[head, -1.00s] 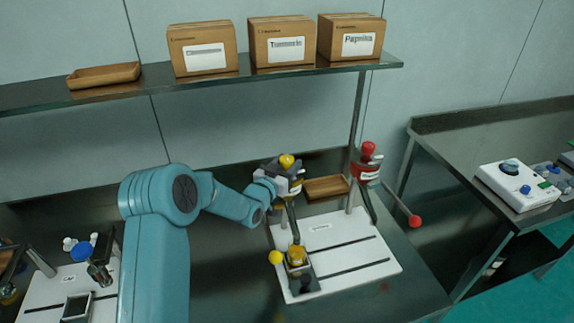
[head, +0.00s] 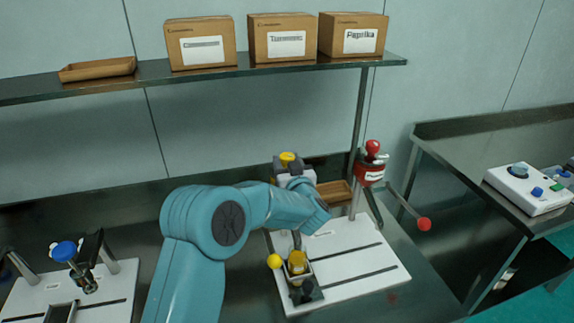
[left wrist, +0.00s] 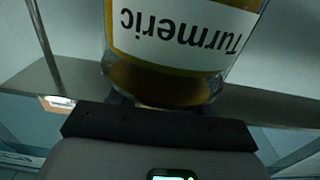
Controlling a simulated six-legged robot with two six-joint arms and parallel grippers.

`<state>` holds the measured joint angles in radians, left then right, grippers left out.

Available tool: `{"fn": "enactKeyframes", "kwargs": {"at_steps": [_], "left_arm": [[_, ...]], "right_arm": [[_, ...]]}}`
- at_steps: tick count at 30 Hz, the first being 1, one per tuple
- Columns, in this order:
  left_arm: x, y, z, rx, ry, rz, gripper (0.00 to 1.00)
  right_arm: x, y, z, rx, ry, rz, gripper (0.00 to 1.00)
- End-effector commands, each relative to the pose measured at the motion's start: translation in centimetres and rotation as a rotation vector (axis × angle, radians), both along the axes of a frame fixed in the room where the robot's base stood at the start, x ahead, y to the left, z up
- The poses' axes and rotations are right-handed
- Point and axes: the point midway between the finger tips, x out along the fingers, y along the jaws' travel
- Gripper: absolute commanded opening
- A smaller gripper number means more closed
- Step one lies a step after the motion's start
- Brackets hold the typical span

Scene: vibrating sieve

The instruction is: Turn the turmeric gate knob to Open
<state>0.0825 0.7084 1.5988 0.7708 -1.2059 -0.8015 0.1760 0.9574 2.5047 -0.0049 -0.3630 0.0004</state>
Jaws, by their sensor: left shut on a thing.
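The turmeric unit stands on a white board in the middle of the head view; its yellow top (head: 287,157) shows behind my left gripper. The left wrist view shows a clear jar (left wrist: 180,75) close up, its Turmeric label upside down and yellow-brown powder behind it. My left gripper (head: 296,176) is at the turmeric unit, just below the yellow top, with the arm reaching in from the left and bending around at the wrist. It is shut on the gate knob, which the gripper hides, so its setting cannot be read. My right gripper is out of view.
A yellow ball (head: 275,262) and a small cup with yellow contents (head: 297,263) are below the gripper. The red paprika unit (head: 370,171) stands close on the right, with a red ball (head: 424,224). A shelf (head: 210,75) with labelled boxes runs above.

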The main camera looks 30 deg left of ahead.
Motion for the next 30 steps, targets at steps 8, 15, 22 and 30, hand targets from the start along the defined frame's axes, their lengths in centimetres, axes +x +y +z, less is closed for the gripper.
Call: {"fn": "enactKeyframes", "kwargs": {"at_steps": [8,15,22,30], "left_arm": [[0.2,-0.2,0.2,-0.001,-0.002,0.260,0.17],[0.1,-0.1,0.2,0.000,-0.003,0.463,0.17],[0.1,-0.1,0.2,0.001,-0.004,0.575,0.17],[0.0,0.0,0.2,0.001,-0.006,0.652,0.17]], "right_arm": [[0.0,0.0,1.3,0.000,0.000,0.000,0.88],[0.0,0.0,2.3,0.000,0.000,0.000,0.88],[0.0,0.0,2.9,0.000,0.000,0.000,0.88],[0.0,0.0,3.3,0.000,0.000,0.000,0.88]]}}
